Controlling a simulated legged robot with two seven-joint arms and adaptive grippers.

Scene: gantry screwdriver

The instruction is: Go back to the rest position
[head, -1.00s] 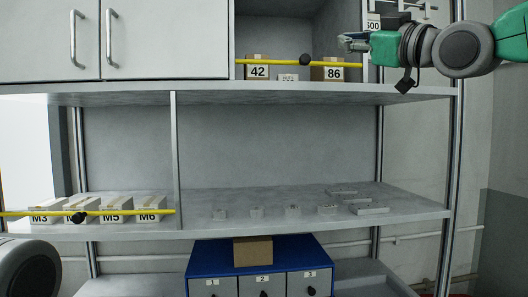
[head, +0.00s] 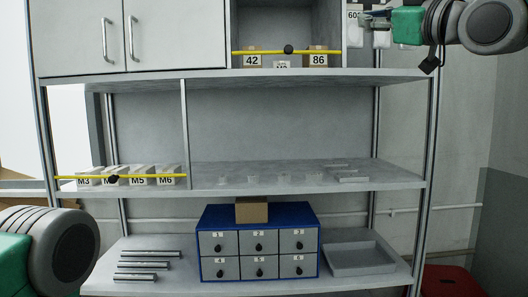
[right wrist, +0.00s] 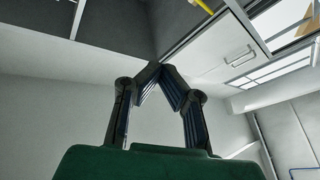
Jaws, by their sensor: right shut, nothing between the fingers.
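My right gripper (head: 372,20) is at the top right of the head view, beside the right end of the upper cupboard, with its green and grey arm coming in from the right. In the right wrist view its two dark fingers (right wrist: 160,75) meet at the tips with nothing between them. Part of my left arm, green and grey, shows at the lower left of the head view. My left gripper is not in the picture.
A shelf rack (head: 300,180) stands ahead. Boxes marked 42 (head: 252,60) and 86 (head: 318,59) sit behind a yellow bar (head: 265,52). A blue drawer cabinet (head: 230,214), metal rods (head: 140,265) and a grey tray (head: 358,262) are on the bottom shelf.

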